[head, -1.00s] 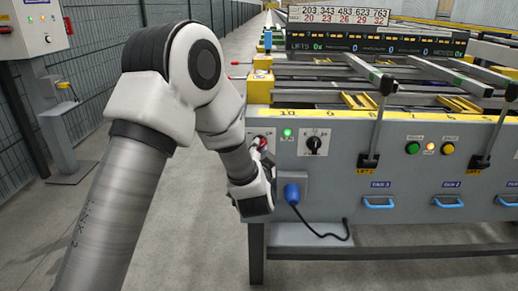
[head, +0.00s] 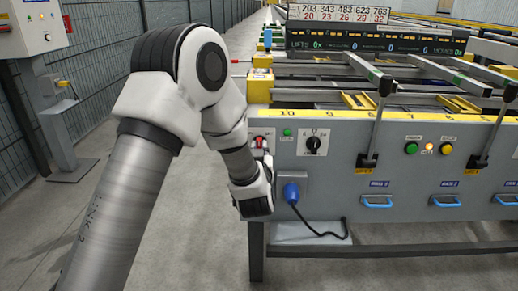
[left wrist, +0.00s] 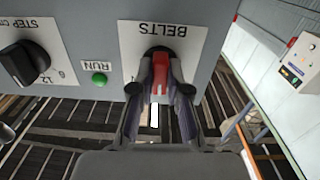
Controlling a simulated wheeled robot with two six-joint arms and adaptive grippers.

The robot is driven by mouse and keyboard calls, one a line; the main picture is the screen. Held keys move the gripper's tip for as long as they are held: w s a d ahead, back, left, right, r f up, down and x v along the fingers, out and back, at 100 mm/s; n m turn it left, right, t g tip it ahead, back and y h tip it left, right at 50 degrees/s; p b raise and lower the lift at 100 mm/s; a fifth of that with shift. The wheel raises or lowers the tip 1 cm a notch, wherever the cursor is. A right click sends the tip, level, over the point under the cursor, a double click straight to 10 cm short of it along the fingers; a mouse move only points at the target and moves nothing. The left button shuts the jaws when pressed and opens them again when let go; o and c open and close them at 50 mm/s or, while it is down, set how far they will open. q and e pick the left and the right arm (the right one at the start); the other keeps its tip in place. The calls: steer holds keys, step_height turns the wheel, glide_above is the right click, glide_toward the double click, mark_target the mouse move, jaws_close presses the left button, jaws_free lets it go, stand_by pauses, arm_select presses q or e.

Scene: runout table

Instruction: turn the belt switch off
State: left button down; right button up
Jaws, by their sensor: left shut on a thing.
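The belt switch (left wrist: 160,69) is a red handle on a white plate marked BELTS, shown upside down in the left wrist view. In the head view the switch (head: 259,141) sits at the left end of the grey panel, partly hidden by my gripper. My left gripper (left wrist: 160,88) is shut on the red handle, one finger on each side. In the head view the left gripper (head: 266,163) is against the panel front. The green RUN lamp (left wrist: 99,79) beside the switch looks dim; it also shows in the head view (head: 287,132). My right gripper is not in view.
A black step knob (head: 313,144) is right of the lamp. A blue plug (head: 291,193) with a cable is just right of my gripper. Levers, green and yellow buttons (head: 411,148) and blue drawer handles (head: 377,202) line the panel.

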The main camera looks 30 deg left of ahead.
arm_select(q)
steer(key=n+b, duration=0.1)
steer(key=n, duration=0.7)
steer(key=shift+b, duration=0.4)
steer(key=shift+n, duration=0.3)
steer(key=c, duration=1.1)
jaws_free()
steer(key=shift+c, duration=0.2)
steer(key=shift+d, duration=0.1)
steer(key=v, duration=1.2)
steer(key=shift+f, duration=0.15)
